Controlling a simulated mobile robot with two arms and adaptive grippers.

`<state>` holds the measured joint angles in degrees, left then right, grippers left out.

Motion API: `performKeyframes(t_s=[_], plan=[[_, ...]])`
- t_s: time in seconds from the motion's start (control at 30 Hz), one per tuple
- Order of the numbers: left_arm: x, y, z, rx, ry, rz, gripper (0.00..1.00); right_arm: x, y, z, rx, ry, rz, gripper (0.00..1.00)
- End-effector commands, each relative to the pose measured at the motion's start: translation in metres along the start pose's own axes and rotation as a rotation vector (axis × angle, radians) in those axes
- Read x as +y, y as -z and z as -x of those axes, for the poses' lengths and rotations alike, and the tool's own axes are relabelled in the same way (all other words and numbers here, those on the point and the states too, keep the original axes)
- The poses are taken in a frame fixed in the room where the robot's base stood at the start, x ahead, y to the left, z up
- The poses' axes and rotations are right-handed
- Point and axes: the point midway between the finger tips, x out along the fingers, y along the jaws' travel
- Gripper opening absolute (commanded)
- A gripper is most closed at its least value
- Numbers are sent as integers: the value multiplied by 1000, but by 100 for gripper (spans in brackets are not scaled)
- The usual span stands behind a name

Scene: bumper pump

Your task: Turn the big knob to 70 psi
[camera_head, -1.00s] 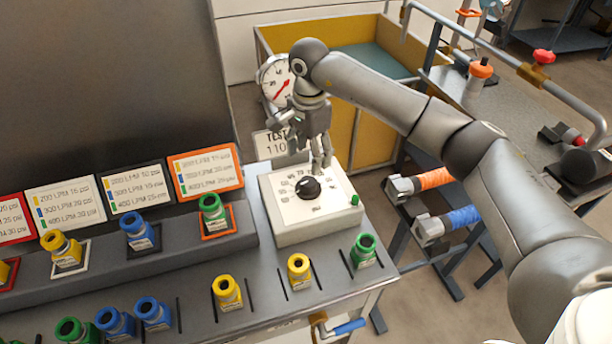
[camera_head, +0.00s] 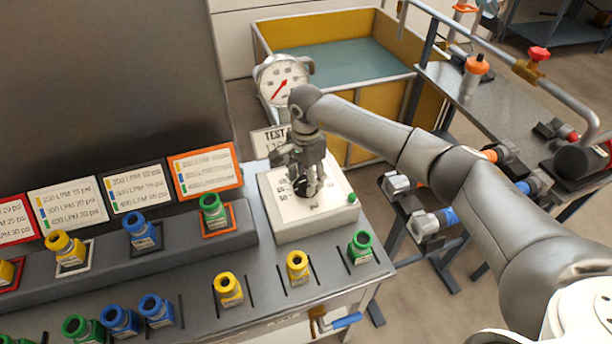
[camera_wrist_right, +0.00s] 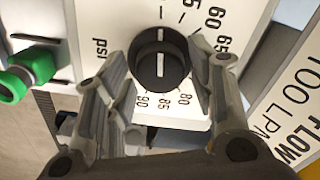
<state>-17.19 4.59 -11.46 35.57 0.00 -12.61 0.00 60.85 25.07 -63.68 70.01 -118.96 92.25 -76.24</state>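The big black knob (camera_head: 300,187) sits on the white control box (camera_head: 318,228) at the right end of the bench. In the right wrist view the knob (camera_wrist_right: 160,62) carries a white line that stands upright in the picture. Printed numbers around it include 60, 65, 80, 85 and 90, with "psi" at the left; some numbers are cut off or hidden. My right gripper (camera_head: 309,188) points down over the knob. In the wrist view its fingers (camera_wrist_right: 158,70) are apart, one on each side of the knob; contact is unclear. My left gripper is out of view.
A round gauge (camera_head: 283,80) with a red needle stands behind the box. Yellow, blue and green fittings stand on the bench left of and in front of the box. A yellow-walled bin (camera_head: 400,38) is behind my right arm.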

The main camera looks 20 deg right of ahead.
Motion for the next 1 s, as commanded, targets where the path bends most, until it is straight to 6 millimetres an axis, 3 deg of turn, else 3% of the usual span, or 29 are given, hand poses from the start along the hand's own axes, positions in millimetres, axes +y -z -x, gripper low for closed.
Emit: performKeyframes(t_s=[0.03,0.23,0.63,1.0], plan=[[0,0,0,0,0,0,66,0,0,0,0,0,0,39],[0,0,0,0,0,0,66,0,0,0,0,0,0,16],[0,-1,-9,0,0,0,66,0,0,-1,0,0,-88,16],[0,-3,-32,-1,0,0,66,-1,1,-2,0,2,-393,16]])
